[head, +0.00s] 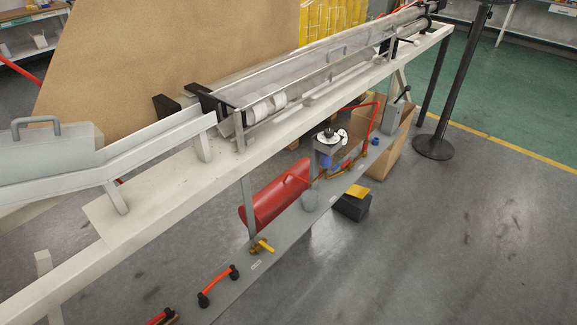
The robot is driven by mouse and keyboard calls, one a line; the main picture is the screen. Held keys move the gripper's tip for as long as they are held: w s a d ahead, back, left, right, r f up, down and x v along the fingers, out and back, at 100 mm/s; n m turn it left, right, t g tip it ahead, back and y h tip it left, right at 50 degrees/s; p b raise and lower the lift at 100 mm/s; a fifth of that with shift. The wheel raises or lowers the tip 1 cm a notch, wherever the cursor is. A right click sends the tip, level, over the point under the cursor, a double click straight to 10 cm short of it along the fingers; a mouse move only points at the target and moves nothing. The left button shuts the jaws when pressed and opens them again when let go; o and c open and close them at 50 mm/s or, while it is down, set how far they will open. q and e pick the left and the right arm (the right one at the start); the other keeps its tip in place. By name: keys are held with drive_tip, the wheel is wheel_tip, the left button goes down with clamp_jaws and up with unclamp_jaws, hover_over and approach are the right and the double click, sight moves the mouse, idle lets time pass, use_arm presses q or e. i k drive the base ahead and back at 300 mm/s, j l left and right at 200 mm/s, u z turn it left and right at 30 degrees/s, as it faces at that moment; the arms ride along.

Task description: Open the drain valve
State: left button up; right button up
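A small valve with a yellow lever (262,246) sits on the narrow grey panel (285,233) below the long white rail. A small white label is beside it. A red bar handle with black ends (218,286) is on the same panel, lower left. Part of another red handle (160,318) shows at the bottom edge. I cannot read the labels, so I cannot tell for sure which of these is the drain valve. Neither of my grippers is in view.
The long white rail (160,195) crosses diagonally above the panel. A black post base (433,147) stands right. The grey floor (450,240) at lower right is clear.

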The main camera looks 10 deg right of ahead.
sight(329, 171)
drive_tip(key=i+l+u, duration=0.15)
drive_tip(key=l+u, duration=0.25)
drive_tip(key=l, duration=0.15)
drive_tip(key=i+l+u, duration=0.1)
drive_tip(key=l+u, duration=0.3)
drive_tip(key=l, duration=0.15)
drive_tip(key=l+u, duration=0.35)
drive_tip(key=l, duration=0.2)
drive_tip(key=l+u, duration=0.1)
drive_tip(key=l, duration=1)
drive_tip(key=k+l, duration=0.15)
drive_tip(key=l, duration=1)
drive_tip(key=u, duration=0.05)
